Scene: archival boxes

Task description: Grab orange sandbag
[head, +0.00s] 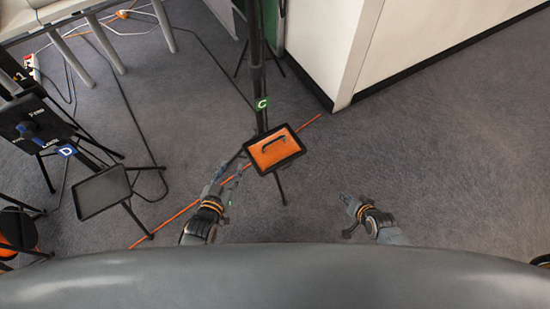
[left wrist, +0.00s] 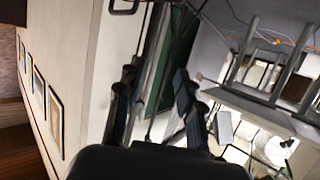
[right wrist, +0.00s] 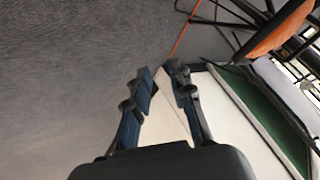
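The orange sandbag (head: 267,154), with a dark handle on top, lies on a black tray (head: 298,154) on a stand labelled C in the middle of the head view. My left gripper (head: 228,181) is just left of and below the tray, apart from the bag. Its fingers stand apart and are empty in the left wrist view (left wrist: 158,88). My right gripper (head: 347,216) is right of and below the tray, over the floor. Its fingers are also apart and empty in the right wrist view (right wrist: 162,84).
A stand labelled D with an empty dark tray (head: 101,193) is at the left. A white wall (head: 325,45) rises behind the C stand. Cables and an orange line (head: 172,218) cross the carpet. A table (head: 60,12) is at top left.

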